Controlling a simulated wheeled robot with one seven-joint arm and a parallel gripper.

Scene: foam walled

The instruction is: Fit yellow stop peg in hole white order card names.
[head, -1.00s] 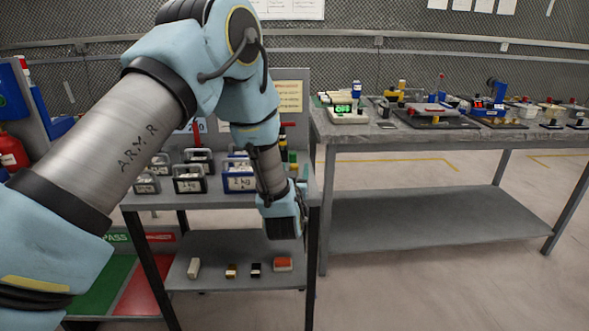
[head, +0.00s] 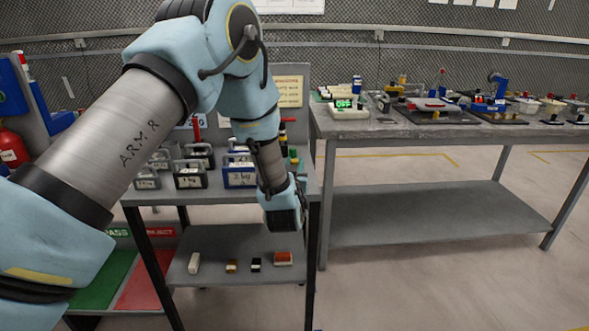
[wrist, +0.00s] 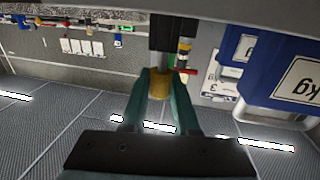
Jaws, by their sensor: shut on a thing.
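My gripper (wrist: 164,85) shows in the wrist view, its two teal fingers closed on a small yellow piece (wrist: 159,84), which looks like the yellow stop peg. Most of that piece is hidden by the fingers and a dark block beyond them. In the head view my gripper (head: 284,213) hangs at the right end of the grey cart, and its held piece cannot be made out. Boards with small fittings stand on the long table at right, but no peg hole is clear. I cannot pick out the white order card for certain or read it.
The grey cart (head: 205,235) carries labelled weights, including a blue one (head: 240,174), close left of my gripper. Its lower shelf holds several small blocks. The long table (head: 365,130) at right holds a green display (head: 344,104) and several devices. Floor before it is clear.

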